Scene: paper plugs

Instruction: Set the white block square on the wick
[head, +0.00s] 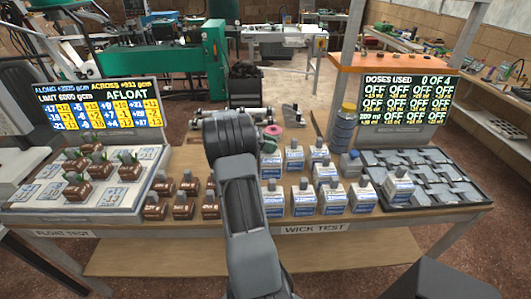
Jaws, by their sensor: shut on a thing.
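Several white blocks with blue labels and grey tops stand in rows on the bench right of my arm, one of them at the front (333,197). Another white block (398,190) sits at the near left of the dark grey wick tray (455,199); it looks slightly turned, and I cannot tell whether it rests square. The wick tray has several grey woven pads (437,173). My arm rises through the middle of the view. My gripper is hidden behind it, so its jaws and anything in them cannot be seen.
Several brown blocks (184,207) stand left of my arm. A pale float tray (105,199) with brown blocks lies at the far left. A blue bottle (343,130) stands behind the white blocks. The doses screen (408,101) reads 0 of 4, all OFF.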

